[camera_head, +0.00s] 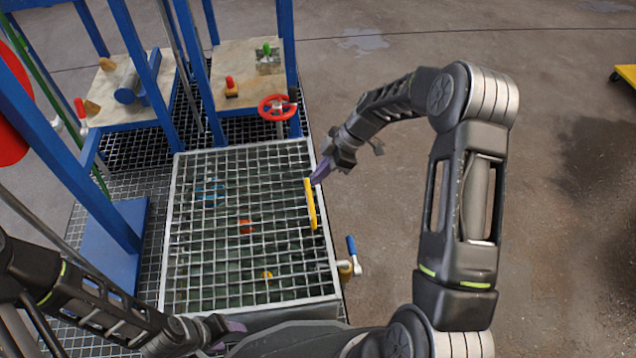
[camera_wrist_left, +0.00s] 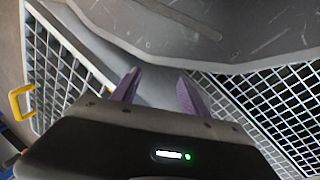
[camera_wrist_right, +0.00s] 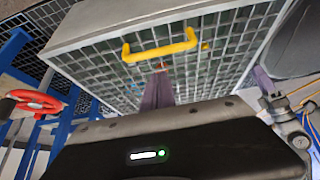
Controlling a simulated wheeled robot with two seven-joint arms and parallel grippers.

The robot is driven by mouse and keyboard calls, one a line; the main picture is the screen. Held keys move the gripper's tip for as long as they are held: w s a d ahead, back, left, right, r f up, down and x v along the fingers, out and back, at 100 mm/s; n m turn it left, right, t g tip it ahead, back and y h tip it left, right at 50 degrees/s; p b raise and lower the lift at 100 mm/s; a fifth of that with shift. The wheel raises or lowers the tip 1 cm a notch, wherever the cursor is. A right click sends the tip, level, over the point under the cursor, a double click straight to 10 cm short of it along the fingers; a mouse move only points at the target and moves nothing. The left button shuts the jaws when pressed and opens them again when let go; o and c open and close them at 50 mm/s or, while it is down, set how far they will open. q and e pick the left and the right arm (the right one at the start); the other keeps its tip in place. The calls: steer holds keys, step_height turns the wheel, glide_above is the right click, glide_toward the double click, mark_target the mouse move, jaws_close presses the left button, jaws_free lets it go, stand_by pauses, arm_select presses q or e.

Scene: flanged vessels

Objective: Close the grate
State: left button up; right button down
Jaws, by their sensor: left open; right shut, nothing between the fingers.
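The grate (camera_head: 222,225) is a pale metal-framed mesh panel in the middle of the head view, and I cannot tell exactly how far it is tilted. Its yellow handle (camera_head: 311,204) is on the right side. The handle also shows in the right wrist view (camera_wrist_right: 160,47) and the left wrist view (camera_wrist_left: 16,103). My right gripper (camera_head: 319,172) is shut and empty by the handle's far end; whether it touches is unclear. In its wrist view the fingers (camera_wrist_right: 159,88) point toward the handle. My left gripper (camera_head: 236,327) is open and empty near the grate's front edge.
Blue, orange and yellow items show through the mesh. A red valve wheel (camera_head: 277,107) stands behind the grate. A blue-handled valve (camera_head: 352,250) is at its right. Blue posts and two small tables stand at the left and back.

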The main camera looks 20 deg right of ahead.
steer(key=w+p+v, duration=0.1)
steer(key=v, duration=0.6)
steer(key=shift+s, duration=0.4)
